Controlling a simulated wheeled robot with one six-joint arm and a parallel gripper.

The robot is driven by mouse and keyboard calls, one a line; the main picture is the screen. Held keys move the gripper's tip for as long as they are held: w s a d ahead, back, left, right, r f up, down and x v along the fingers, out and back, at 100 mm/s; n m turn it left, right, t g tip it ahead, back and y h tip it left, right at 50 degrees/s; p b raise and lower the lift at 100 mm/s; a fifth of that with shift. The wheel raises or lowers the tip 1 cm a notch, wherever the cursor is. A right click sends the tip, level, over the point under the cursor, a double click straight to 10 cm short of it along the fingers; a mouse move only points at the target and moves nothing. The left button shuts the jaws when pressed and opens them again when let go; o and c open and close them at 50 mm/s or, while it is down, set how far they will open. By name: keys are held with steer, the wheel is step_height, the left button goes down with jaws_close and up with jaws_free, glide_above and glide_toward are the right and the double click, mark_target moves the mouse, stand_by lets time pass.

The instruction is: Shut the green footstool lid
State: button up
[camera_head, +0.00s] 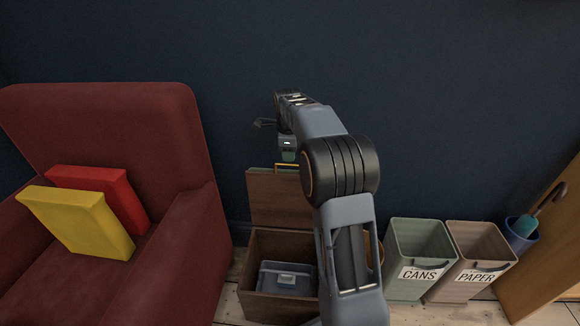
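The footstool (243,270) is an open wooden box on the floor, right of the armchair. Its lid (278,202) stands raised at the back, with its bare wooden underside facing me. A thin green strip (262,170) and a yellow edge show along the lid's top. Inside the box lies a grey-blue case (288,279) with a pale label. My arm reaches up in front of the box's right side and hides part of box and lid. My gripper (262,123) is above the lid, near the dark wall. Its fingers are small and dark, and their opening is unclear.
A red armchair (190,250) with a red book-like block (122,200) and a yellow one (80,222) stands close on the left. Right are the CANS bin (405,235), the PAPER bin (480,240), a blue umbrella holder (521,238) and a wooden panel (550,260).

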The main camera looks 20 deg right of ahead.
mark_target(290, 165)
steer(key=shift+w+d+f+b, duration=0.15)
steer(key=shift+f+b, duration=0.2)
steer(key=shift+f, duration=0.8)
steer(key=shift+w+d+f+b, duration=0.15)
steer(key=shift+f+b, duration=0.2)
steer(key=shift+f, duration=0.75)
steer(key=shift+a, duration=0.1)
jaws_close()
